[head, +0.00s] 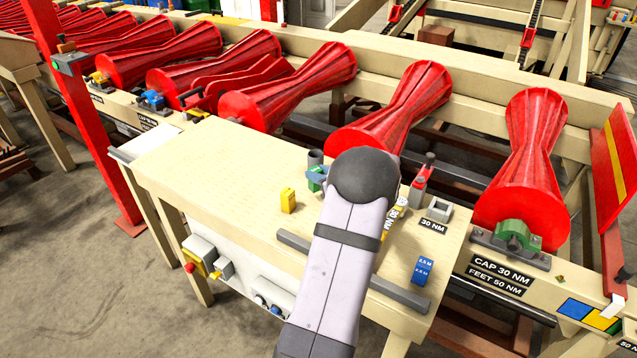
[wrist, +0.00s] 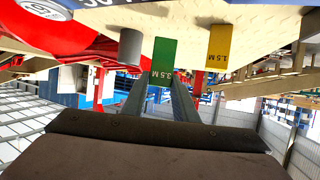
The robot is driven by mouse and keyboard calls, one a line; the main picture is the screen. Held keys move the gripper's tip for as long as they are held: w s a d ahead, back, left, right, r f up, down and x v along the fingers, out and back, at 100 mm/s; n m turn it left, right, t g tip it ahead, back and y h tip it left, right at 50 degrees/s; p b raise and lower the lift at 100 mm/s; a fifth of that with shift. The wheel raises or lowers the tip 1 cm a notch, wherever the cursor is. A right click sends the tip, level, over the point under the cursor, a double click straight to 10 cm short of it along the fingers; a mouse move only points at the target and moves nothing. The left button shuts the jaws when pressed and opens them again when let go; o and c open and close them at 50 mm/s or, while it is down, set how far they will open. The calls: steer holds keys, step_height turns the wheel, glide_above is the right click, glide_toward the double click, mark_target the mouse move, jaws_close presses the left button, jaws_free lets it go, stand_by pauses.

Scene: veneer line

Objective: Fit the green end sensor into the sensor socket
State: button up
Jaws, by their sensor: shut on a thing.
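The green block (wrist: 166,56), marked 3.5 M, is between my gripper's fingertips (wrist: 160,82) in the wrist view. My gripper (head: 318,174) is shut on it. In the head view a bit of the green block (head: 314,185) shows at the left of my arm, which hides much of it. I cannot tell whether it still touches the bench. A pale square holder with a recess (head: 438,210) stands on the bench to the right, behind the 30 NM label. No part is clearly marked as the sensor socket.
A yellow block (head: 288,201), marked 1.5 M, stands left of my gripper. A grey cylinder (head: 315,157) is just behind it. A blue block (head: 423,270) is at the bench's right. Dark rails run along the bench's front edge. The bench's left part (head: 200,165) is clear.

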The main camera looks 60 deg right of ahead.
steer(key=shift+f+p, duration=0.4)
steer(key=shift+f, duration=1.45)
steer(key=shift+f, duration=0.1)
steer(key=o, duration=1.1)
steer(key=shift+s+a+r, duration=0.15)
steer(key=shift+s+r, duration=0.1)
steer(key=shift+s, duration=0.3)
steer(key=b+v, duration=0.3)
steer(key=v, duration=0.8)
steer(key=shift+w+a+b, duration=0.1)
steer(key=shift+b, duration=0.25)
steer(key=shift+w, duration=0.1)
